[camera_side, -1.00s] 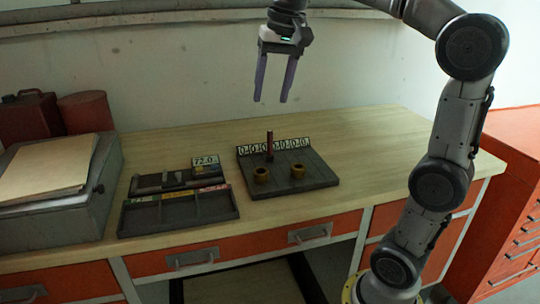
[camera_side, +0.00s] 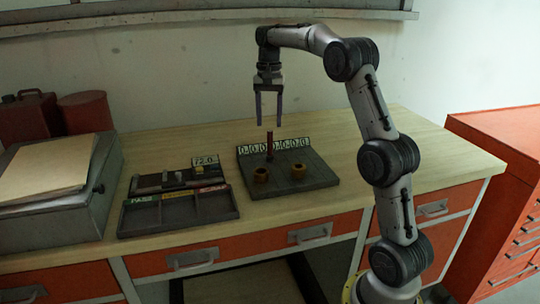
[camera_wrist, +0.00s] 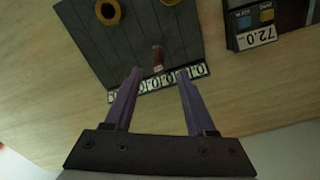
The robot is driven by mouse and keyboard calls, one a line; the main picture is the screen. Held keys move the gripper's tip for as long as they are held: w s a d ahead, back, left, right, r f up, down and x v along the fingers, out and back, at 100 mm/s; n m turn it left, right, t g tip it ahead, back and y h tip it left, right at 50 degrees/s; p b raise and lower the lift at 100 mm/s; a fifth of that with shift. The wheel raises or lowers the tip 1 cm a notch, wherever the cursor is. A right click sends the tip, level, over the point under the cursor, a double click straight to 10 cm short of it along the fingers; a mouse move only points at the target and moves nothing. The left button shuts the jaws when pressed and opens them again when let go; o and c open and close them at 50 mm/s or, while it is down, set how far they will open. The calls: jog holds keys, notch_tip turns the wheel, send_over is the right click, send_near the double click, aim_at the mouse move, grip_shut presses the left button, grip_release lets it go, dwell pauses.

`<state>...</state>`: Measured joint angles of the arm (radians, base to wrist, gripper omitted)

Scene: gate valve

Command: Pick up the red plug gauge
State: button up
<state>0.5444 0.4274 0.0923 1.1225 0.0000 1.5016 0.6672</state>
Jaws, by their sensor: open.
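The red plug gauge (camera_side: 270,143) stands upright on the dark grey board (camera_side: 315,178), near its back edge by the number strip (camera_side: 290,144). In the wrist view the red plug gauge (camera_wrist: 158,58) shows just beyond the fingertips, roughly between them. My gripper (camera_side: 269,124) is open and empty, its fingers pointing down above the gauge. In the wrist view the gripper's two fingers (camera_wrist: 160,73) are spread apart, and they do not visibly touch the gauge.
Two brass rings (camera_side: 261,175) (camera_side: 298,171) sit on the front of the board. A dark sorting tray (camera_side: 178,211) and a fixture with a 72.0 label (camera_side: 205,160) are to the left. A grey box (camera_side: 60,190) stands farther left. The table's right side is clear.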

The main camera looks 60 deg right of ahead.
aim_at(270, 154)
notch_tip(270, 154, down, 8)
jog(key=shift+s+f, duration=0.15)
dwell(0.4)
grip_shut()
